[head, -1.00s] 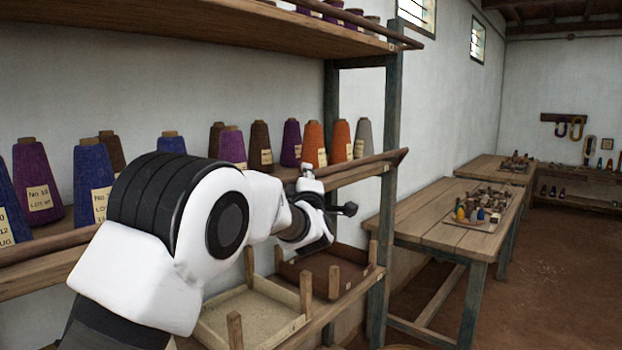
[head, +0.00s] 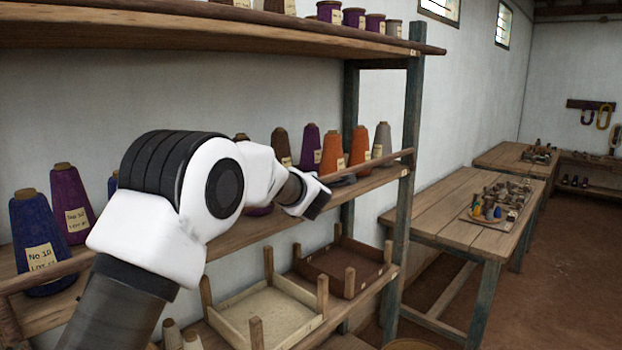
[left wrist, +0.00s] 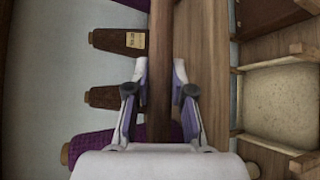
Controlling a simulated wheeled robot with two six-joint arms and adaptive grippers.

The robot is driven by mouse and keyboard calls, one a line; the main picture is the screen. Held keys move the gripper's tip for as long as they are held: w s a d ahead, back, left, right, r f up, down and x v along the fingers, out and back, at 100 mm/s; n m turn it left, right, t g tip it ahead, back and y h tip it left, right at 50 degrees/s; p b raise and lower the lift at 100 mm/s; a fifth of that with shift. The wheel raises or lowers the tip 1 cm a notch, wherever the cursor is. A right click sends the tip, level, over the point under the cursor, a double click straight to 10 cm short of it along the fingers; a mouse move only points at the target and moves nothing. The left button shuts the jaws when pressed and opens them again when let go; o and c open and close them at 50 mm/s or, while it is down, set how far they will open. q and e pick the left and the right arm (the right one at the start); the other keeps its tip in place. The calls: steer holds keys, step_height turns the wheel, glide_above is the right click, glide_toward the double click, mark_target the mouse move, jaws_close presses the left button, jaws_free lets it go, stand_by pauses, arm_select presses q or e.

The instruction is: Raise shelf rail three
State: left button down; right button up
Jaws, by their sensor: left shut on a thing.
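A long round wooden rail (head: 367,168) runs along the front of the middle shelf, above the board. Its right end lies in front of the green post. In the left wrist view the rail (left wrist: 159,60) passes between the fingers of my left gripper (left wrist: 160,80), which is shut on it. My right gripper is in neither current view.
Yarn cones stand close behind the rail, purple (head: 310,147) and orange (head: 333,153) among them. The upper shelf has its own rail (head: 300,24). Wooden trays (head: 268,318) with corner pegs sit below. A green post (head: 411,120) and a work table (head: 440,215) are to the right.

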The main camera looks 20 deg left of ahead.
stand_by(0.4)
arm_select(q)
steer(key=c, duration=1.2)
jaws_free()
steer(key=shift+o, duration=1)
steer(key=shift+a, duration=0.15)
steer(key=v, duration=1.2)
steer(key=shift+w+f, duration=0.1)
